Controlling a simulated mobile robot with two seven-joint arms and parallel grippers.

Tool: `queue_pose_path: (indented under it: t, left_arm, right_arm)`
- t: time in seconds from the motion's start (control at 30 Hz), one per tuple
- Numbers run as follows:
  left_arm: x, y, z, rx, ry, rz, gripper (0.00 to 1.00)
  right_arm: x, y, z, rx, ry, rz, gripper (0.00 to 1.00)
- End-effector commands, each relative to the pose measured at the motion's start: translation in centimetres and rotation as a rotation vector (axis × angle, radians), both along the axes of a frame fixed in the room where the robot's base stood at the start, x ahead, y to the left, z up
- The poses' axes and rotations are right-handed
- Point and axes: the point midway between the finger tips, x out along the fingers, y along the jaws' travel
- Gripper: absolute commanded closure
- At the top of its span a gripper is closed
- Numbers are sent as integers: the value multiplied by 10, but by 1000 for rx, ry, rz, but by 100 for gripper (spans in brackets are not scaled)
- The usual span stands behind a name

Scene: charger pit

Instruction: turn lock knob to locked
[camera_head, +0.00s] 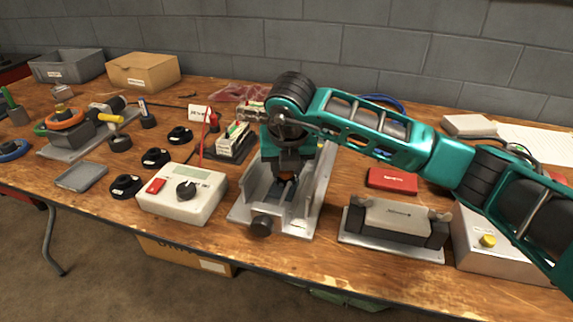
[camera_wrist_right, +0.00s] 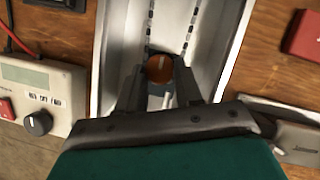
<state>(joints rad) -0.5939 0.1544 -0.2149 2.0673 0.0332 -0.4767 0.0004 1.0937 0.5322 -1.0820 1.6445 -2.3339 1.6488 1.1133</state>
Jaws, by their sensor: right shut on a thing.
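The lock knob (camera_wrist_right: 159,69) is a round orange-brown knob with a pale line across its top. It sits in a grey metal channel fixture (camera_head: 243,212) that also fills the middle of the right wrist view (camera_wrist_right: 118,30). My right gripper (camera_wrist_right: 158,76) points down into the channel, its two dark fingers closed on either side of the knob. In the head view my right gripper (camera_head: 284,188) hides most of the knob. The pale line runs roughly up and down in the wrist view. My left gripper is not in view.
A white meter box (camera_head: 182,205) with a black dial stands left of the fixture. A grey cradle (camera_head: 394,222) and a red box (camera_head: 392,179) are on its right. A dark round knob (camera_head: 261,226) is at the fixture's front end. Several black parts lie farther left.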

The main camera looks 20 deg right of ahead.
Motion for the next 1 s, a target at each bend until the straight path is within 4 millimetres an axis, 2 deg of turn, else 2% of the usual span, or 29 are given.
queue_pose_path:
  t: [0.4,0.43,0.6,0.7,1.0]
  left_arm:
    - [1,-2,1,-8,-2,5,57]
    - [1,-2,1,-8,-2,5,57]
    - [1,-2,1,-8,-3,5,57]
    - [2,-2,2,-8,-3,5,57]
    - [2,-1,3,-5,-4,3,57]
  right_arm:
    - [0,0,0,1,1,-8,96]
    - [0,0,0,1,1,-8,63]
    - [0,0,0,1,1,-7,47]
    - [0,0,0,1,1,-6,40]
    - [-1,1,6,2,-1,-6,40]
